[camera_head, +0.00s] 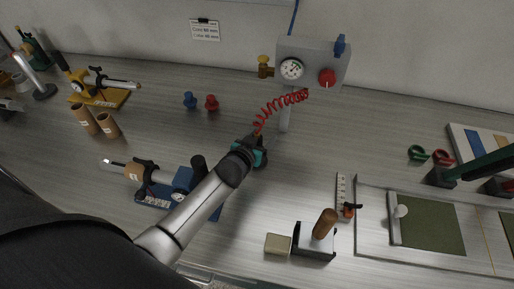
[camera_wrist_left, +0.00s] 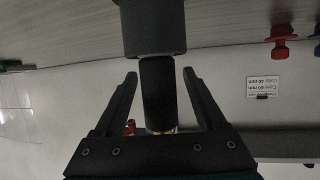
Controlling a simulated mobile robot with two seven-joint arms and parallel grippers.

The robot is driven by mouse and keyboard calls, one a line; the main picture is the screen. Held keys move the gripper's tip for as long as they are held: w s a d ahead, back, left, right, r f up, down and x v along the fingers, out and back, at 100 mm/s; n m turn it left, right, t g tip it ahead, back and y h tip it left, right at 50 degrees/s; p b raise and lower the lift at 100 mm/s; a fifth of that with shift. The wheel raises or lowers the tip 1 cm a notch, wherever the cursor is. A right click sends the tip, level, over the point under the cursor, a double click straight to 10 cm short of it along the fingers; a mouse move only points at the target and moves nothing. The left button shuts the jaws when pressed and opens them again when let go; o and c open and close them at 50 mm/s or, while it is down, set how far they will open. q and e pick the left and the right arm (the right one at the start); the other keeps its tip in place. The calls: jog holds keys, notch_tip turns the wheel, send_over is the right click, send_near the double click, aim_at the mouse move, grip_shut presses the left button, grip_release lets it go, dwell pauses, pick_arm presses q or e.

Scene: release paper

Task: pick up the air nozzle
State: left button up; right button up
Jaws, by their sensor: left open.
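The air nozzle (camera_wrist_left: 160,85) shows in the left wrist view as a dark upright cylinder with a wider dark block at its upper end. It stands between the two fingers of my left gripper (camera_wrist_left: 160,76), which are open with a gap on each side. A yellow fitting (camera_wrist_left: 160,131) shows at its lower end, partly hidden by the gripper body. In the head view my left gripper (camera_head: 256,143) is at the lower end of the red coiled hose (camera_head: 278,106), and the nozzle is mostly hidden there.
A grey regulator box (camera_head: 314,64) with gauge and red knob stands on a post behind the gripper. A blue-based tool (camera_head: 155,201) lies under my left arm. A wooden-handled block (camera_head: 314,247) and framed panel (camera_head: 370,242) are at right.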

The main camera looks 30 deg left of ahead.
pick_arm(q)
grip_shut()
dwell(0.5)
